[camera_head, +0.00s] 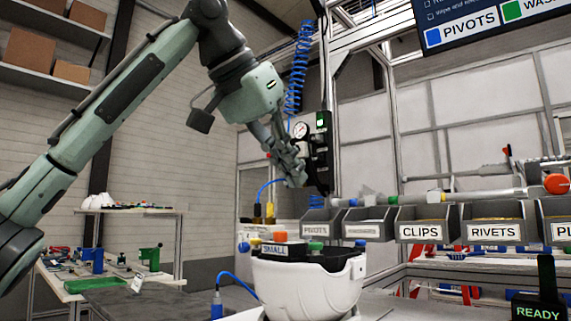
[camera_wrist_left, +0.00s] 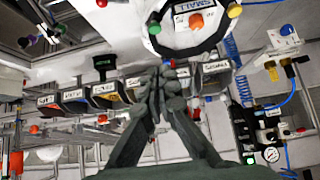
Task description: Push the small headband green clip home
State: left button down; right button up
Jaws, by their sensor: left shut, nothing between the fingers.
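A white helmet shell (camera_head: 305,288) stands open side up at the lower middle of the head view, with a dark headband (camera_head: 335,260) inside. A SMALL label (camera_head: 284,250) and an orange clip (camera_head: 280,237) show at its rim. In the left wrist view, a green clip (camera_wrist_left: 154,28) sits on the left side of the ring, and a yellow clip (camera_wrist_left: 234,11) on the right. How deep the green clip sits cannot be told. My left gripper (camera_head: 293,172) is shut and empty, above the shell and apart from it. My right gripper is out of view.
Grey bins labelled CLIPS (camera_head: 424,232) and RIVETS (camera_head: 492,232) line the right side behind the shell. A black unit with a gauge (camera_head: 318,145) stands behind my left gripper. A side table (camera_head: 75,288) with tools is at left. A READY box (camera_head: 538,300) stands at lower right.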

pick_arm(q)
send_over(316, 246)
jog(key=a, duration=0.1)
notch_tip(316, 246, down, 4)
jog(key=shift+s+f+b, duration=0.15)
jog(key=shift+f+b, duration=0.05)
jog(key=shift+f, duration=0.85)
jog(key=shift+s+f+b, duration=0.1)
jog(key=shift+f+b, duration=0.1)
jog(key=shift+f, duration=0.8)
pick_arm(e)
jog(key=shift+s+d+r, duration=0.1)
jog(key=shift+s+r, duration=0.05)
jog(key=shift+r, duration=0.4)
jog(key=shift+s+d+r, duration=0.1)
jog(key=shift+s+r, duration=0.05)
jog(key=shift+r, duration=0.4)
